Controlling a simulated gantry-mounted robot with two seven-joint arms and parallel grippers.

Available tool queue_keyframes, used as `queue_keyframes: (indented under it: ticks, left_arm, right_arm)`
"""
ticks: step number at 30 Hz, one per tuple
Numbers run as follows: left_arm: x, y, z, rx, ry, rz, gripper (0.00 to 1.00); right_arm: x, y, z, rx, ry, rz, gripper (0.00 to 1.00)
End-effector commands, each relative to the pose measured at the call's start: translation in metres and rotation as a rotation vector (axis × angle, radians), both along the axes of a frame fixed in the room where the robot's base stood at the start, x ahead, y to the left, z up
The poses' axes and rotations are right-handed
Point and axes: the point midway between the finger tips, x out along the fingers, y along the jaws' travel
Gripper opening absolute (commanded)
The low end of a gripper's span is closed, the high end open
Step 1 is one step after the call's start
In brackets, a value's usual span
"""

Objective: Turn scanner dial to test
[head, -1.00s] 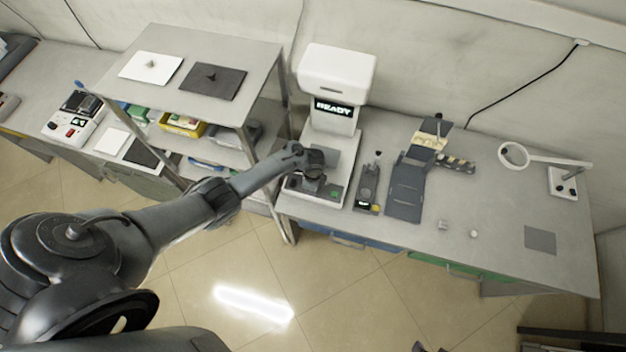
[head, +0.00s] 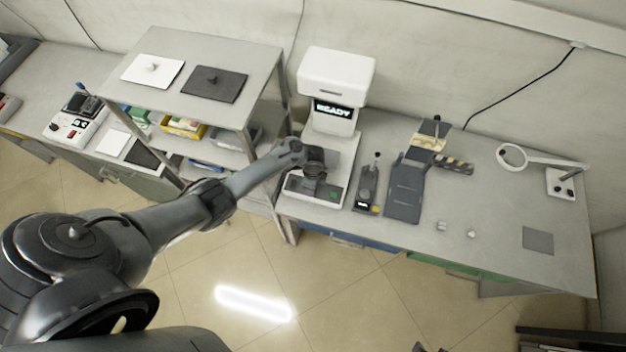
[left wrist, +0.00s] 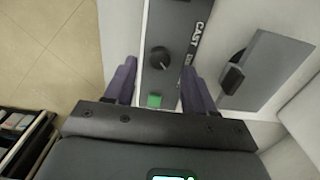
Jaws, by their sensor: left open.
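The white scanner (head: 335,75) stands on the bench, and its screen reads READY. In the left wrist view, its black round dial (left wrist: 160,58) with a pale pointer mark sits on a dark panel strip. The word CAST is printed beside the dial; another label is partly hidden by a finger. A green square button (left wrist: 154,101) lies nearer the palm. My left gripper (left wrist: 159,66) is open, with its fingers on either side of the dial; contact cannot be told. In the head view, my left gripper (head: 314,174) is over the scanner's base and hides the dial. My right gripper is not in view.
A metal shelf (head: 255,85) stands left of the scanner, close to my left arm. A handheld device (head: 368,187) and a dark folded stand (head: 404,190) lie to the right. A ring magnifier (head: 512,156) stands farther right. The front right of the bench is mostly clear.

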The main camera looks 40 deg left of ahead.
Motion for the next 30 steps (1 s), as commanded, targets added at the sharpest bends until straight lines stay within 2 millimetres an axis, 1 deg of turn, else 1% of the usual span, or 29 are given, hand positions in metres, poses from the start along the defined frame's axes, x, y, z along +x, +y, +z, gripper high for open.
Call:
queue_keyframes:
  ticks: [1,6,12,18,30]
  left_arm:
    - [0.000,0.000,0.012,-0.002,-0.002,0.000,0.55]
    - [0.000,-0.001,0.042,-0.003,-0.001,0.000,0.55]
    - [0.000,-0.001,0.067,-0.002,0.000,0.000,0.55]
    - [-0.001,0.000,0.076,0.000,0.001,0.001,0.55]
    - [-0.001,0.000,0.077,0.000,0.001,0.000,0.55]
  right_arm:
    - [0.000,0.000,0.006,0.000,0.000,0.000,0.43]
    - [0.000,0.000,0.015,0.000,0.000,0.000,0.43]
    - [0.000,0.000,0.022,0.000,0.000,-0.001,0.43]
    - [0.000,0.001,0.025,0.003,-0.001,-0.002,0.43]
    - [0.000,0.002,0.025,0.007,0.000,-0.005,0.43]
